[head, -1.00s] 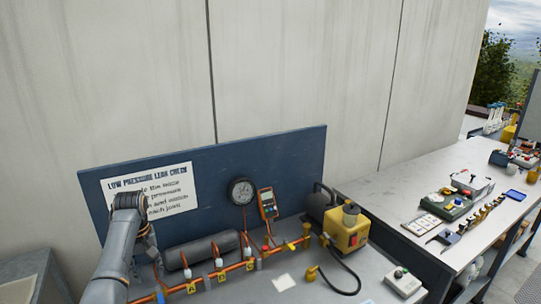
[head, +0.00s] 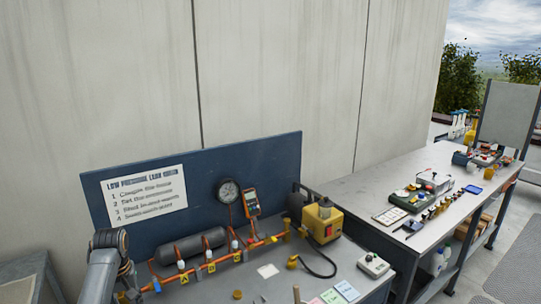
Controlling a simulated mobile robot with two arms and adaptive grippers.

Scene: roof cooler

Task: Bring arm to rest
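My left arm (head: 105,262) comes in at the lower left of the head view, in front of the low pressure leak check bench. Only its upper links and a joint show. Its gripper is outside the picture. My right arm and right gripper do not show either.
The bench has a blue backboard (head: 270,163), a gauge (head: 228,191), an orange pipe (head: 224,259) with valves, a yellow pump (head: 322,222) and a grey switch box (head: 373,265). A long workbench (head: 347,189) with tools stands to the right. Open floor (head: 507,265) lies beyond it.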

